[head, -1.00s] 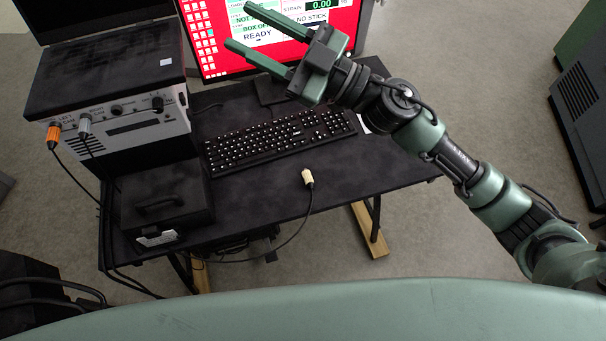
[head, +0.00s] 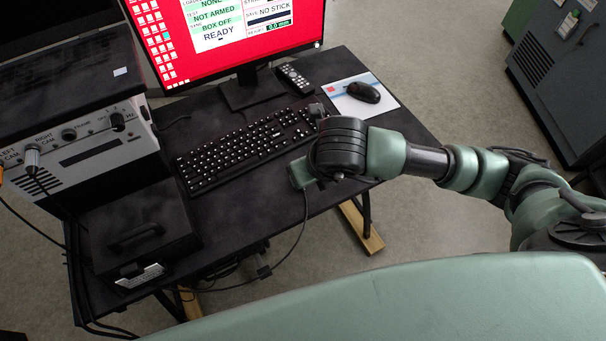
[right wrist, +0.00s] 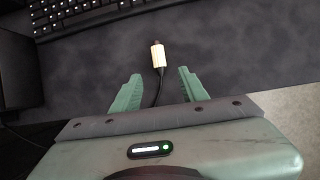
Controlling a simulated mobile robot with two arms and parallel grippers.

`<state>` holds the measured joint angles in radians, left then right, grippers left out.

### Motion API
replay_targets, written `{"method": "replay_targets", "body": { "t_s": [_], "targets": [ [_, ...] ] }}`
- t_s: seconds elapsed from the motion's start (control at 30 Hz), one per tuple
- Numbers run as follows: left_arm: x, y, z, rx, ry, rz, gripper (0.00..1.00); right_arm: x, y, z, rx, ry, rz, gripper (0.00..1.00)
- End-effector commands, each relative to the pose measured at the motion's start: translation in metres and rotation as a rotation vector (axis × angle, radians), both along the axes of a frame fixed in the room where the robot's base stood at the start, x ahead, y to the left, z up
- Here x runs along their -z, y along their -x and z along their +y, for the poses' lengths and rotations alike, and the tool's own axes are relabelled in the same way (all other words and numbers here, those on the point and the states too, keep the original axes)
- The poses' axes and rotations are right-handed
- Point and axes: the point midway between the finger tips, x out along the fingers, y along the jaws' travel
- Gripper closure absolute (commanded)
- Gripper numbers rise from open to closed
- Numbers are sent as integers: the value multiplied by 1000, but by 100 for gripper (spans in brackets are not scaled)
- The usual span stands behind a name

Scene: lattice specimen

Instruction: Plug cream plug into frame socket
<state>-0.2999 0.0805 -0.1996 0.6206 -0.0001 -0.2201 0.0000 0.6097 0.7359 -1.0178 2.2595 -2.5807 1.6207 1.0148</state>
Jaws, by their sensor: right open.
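The cream plug (right wrist: 159,55) lies on the dark desk in the right wrist view, its cable running back between my fingers. My right gripper (right wrist: 159,76) is open; the plug lies just beyond its fingertips, roughly centred between them, and is not gripped. In the head view my right gripper (head: 302,173) is over the desk's front part, mostly hidden by my wrist, and the plug is hidden there. The round socket beside the FRAME lettering (head: 69,134) is on the grey panel at left and looks empty. My left gripper is not in view.
A grey plug (head: 31,158) sits in the panel, left of the frame socket. A black box with a handle (head: 135,235) stands below the panel. The keyboard (head: 245,147), monitor (head: 225,30) and mouse (head: 363,92) are behind my gripper.

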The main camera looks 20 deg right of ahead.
Motion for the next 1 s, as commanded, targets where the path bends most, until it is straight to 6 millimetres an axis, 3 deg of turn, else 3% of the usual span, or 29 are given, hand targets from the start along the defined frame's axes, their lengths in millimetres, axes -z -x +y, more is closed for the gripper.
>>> {"method": "replay_targets", "body": {
  "t_s": [0.5, 0.7, 1.0],
  "targets": [
    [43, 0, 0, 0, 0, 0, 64, 65, -27, 6, 0, -5, 2, 56],
    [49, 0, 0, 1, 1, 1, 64, 77, -33, 6, -1, -4, 3, 56],
    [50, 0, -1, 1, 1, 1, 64, 78, -34, 7, -1, -5, 3, 56]
  ]
}}
